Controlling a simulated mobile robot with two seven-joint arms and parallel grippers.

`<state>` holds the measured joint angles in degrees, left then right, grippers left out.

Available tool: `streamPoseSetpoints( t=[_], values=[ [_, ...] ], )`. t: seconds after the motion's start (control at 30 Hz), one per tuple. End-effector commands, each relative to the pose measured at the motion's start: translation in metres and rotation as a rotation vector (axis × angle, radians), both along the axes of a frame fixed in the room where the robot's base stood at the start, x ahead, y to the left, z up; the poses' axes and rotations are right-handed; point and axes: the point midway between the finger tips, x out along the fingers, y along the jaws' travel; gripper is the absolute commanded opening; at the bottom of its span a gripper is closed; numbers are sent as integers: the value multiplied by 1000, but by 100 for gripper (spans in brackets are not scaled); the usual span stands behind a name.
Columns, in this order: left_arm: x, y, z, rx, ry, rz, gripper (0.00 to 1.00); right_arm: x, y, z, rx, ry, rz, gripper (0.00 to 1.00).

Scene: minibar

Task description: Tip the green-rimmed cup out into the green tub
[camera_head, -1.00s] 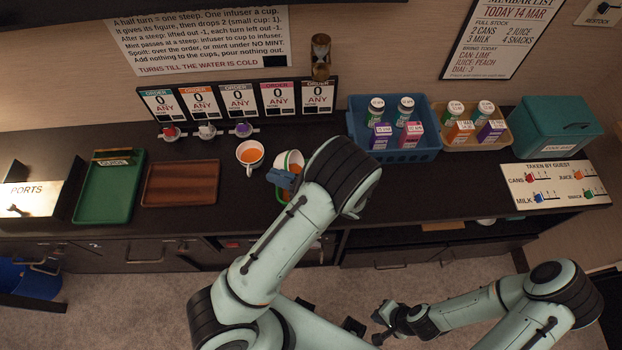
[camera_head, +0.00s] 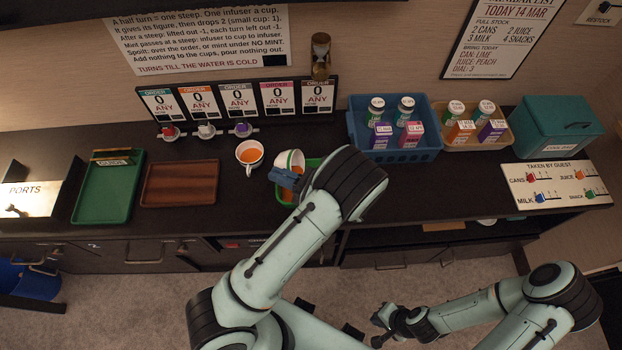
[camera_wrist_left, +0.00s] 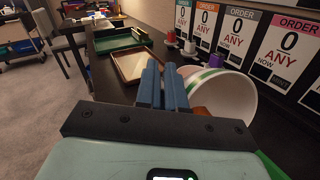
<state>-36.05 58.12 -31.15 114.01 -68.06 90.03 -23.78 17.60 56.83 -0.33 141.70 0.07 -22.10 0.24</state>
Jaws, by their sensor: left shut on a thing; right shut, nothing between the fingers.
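The white cup with a green band near its rim (camera_head: 289,159) is tilted over the green tub (camera_head: 314,163) on the counter. My left gripper (camera_head: 283,179) is shut on the cup at its side. In the left wrist view, the blue fingers (camera_wrist_left: 163,86) meet the left side of the cup (camera_wrist_left: 238,94). Orange shows just below the cup; I cannot tell how much is in the cup and how much in the tub. My left arm hides much of the tub. My right gripper (camera_head: 377,329) is shut and empty, low in front of the counter.
A second white cup with orange contents (camera_head: 249,153) stands close left of the held cup. A brown wooden tray (camera_head: 180,184) and a green tray (camera_head: 106,200) lie further left. A blue crate (camera_head: 392,150) of bottles and cartons stands right of the tub.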

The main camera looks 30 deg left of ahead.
Motion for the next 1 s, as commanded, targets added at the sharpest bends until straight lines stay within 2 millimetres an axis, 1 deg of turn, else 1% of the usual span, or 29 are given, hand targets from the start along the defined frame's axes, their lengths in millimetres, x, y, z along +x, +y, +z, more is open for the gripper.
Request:
streamPoseSetpoints(
  t=[0.23, 1.0],
  values=[
    [0, -2, 1, 29, 3, 2, 0, -2, 0, -3, 0, 2, 0, 0],
    [3, -14, 5, 113, 13, 6, 0, 3, 0, 4, 0, -3, 0, 0]
  ],
)
